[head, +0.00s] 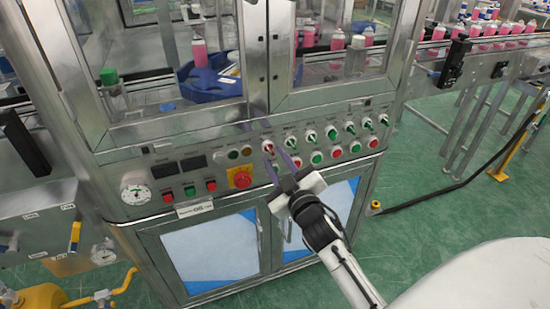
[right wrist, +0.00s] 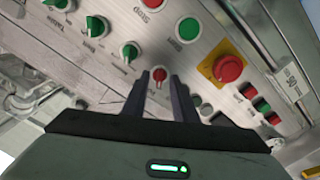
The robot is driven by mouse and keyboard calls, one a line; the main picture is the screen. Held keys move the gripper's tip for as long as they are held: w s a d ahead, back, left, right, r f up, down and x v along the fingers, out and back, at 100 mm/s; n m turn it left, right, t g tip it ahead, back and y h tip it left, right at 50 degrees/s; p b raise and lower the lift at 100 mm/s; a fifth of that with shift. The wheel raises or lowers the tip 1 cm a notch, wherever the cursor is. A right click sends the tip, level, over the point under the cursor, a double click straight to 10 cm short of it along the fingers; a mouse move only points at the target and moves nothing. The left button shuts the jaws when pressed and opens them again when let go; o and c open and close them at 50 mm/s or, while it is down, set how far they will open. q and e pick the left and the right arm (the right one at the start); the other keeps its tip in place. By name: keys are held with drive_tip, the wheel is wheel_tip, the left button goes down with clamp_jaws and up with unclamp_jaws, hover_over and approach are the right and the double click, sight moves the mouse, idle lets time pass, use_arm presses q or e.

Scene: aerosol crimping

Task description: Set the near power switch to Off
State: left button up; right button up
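A small red switch knob (head: 268,147) is in the upper row of the machine's control panel (head: 150,160). In the right wrist view the red knob (right wrist: 159,76) appears between the tips of my right gripper. My right gripper (head: 277,160) is in front of the panel, its two fingers apart on either side of the knob. I cannot tell whether the fingers touch it. The knob's label is too small to read in the head view. My left gripper is not in view.
A large red knob on a yellow plate (head: 240,178) is left of the gripper. Green selector knobs (head: 332,133) and push buttons fill the panel's right part. A pressure gauge (head: 135,193) is at far left. Glass doors (head: 205,255) lie below. Pink bottles (head: 490,30) stand on the conveyor.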

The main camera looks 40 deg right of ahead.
drive_tip(key=v, duration=0.7)
idle(0.3)
drive_tip(key=s+a+f+g+y, duration=0.2)
drive_tip(key=s+a+f, duration=0.3)
drive_tip(key=f, duration=0.3)
drive_tip(key=s+a+f+m+g+y, duration=0.1)
drive_tip(key=s+a+f+g+y, duration=0.1)
drive_tip(key=s+a+f+g, duration=0.2)
drive_tip(key=s+a+f+g+y, duration=0.2)
drive_tip(key=s+a+f, duration=0.6)
drive_tip(key=f, duration=0.5)
drive_tip(key=s+g, duration=0.1)
drive_tip(key=s, duration=0.1)
drive_tip(key=shift+s, duration=0.3)
drive_tip(key=shift+f, duration=0.1)
